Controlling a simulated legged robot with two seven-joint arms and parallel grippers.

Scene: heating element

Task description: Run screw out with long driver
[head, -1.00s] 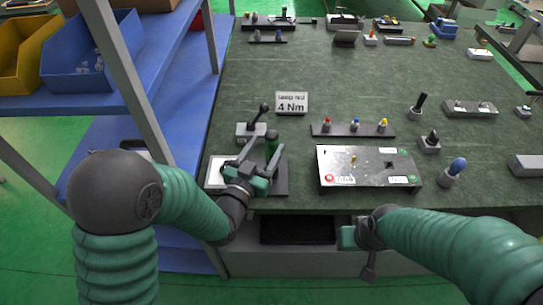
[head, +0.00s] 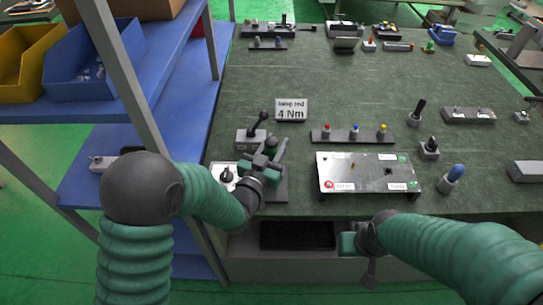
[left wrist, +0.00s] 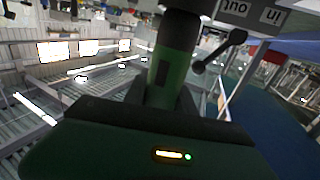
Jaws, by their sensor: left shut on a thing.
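My left gripper (head: 272,152) is shut on a green handle with a dark cap, the driver (head: 271,143), over the dark pad at the front left of the bench. In the left wrist view the green handle (left wrist: 174,65) rises between the fingers; its lower end is hidden.
A black-knobbed lever block (head: 251,139) stands just behind the left gripper. The "4 Nm" sign (head: 292,109) and a rack with red, blue and yellow pieces (head: 340,137) are farther back. A blue-topped tool (head: 454,174) stands right. The bench middle is clear.

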